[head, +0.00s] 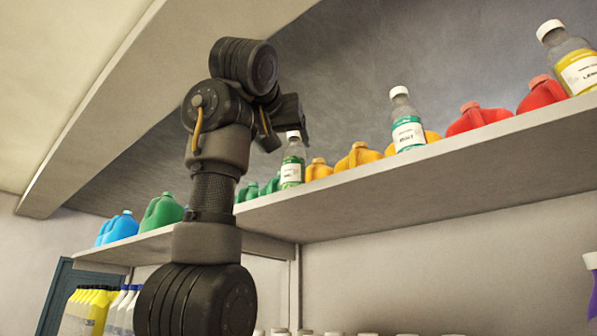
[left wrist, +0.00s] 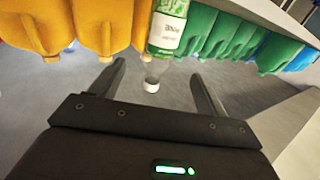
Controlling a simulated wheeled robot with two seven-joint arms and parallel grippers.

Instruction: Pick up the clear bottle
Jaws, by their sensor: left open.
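A clear bottle (head: 292,163) with green liquid, a white label and a white cap stands upright near the shelf's front edge. My left gripper (head: 284,124) is open at the height of this bottle's top and hides part of its surroundings. In the left wrist view the picture is upside down. There the bottle (left wrist: 168,32) shows its label, and its neck and white cap lie in the gap between the open fingers (left wrist: 158,72), touching neither as far as I can see. Two similar clear bottles stand farther right, one mint (head: 408,128) and one yellow (head: 577,68). My right gripper is out of view.
The shelf (head: 400,190) also holds orange jugs (head: 358,156), red jugs (head: 478,118), green jugs (head: 163,211) and blue jugs (head: 122,228). Orange and green jugs flank the bottle closely. A sloping beam (head: 150,95) runs above. More bottles (head: 97,305) stand below.

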